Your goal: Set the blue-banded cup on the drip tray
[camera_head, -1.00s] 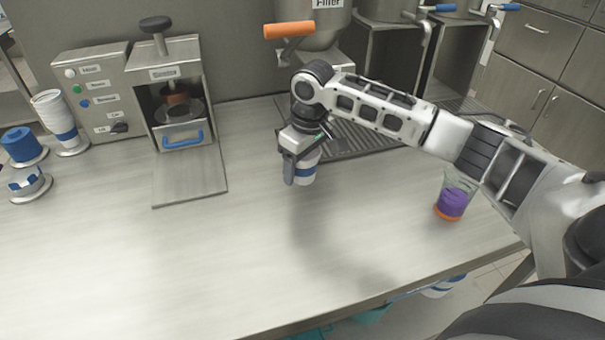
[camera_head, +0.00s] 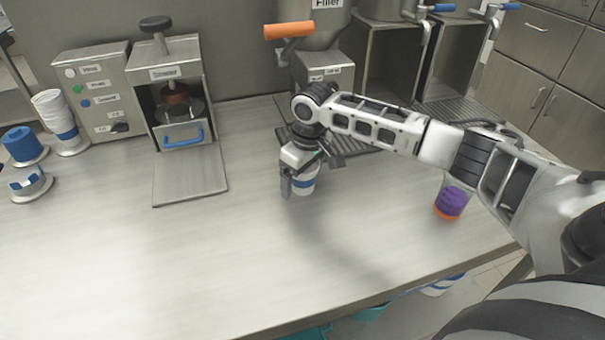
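The blue-banded cup (camera_head: 307,181) is white with a blue band and hangs upright in my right gripper (camera_head: 303,173). The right gripper is shut on it, with one finger showing on the cup's left side. The gripper hides the cup's top. The cup is in front of the drip tray (camera_head: 362,143), a dark ribbed grate below the filler (camera_head: 328,72), and not over it. My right forearm covers part of that tray. I cannot tell how high the cup is above the counter. My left gripper is not in view.
A clear cup with purple and orange contents (camera_head: 451,201) stands at right, near my forearm. The sealer (camera_head: 182,105) stands at left. The counter's front middle (camera_head: 190,260) is bare.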

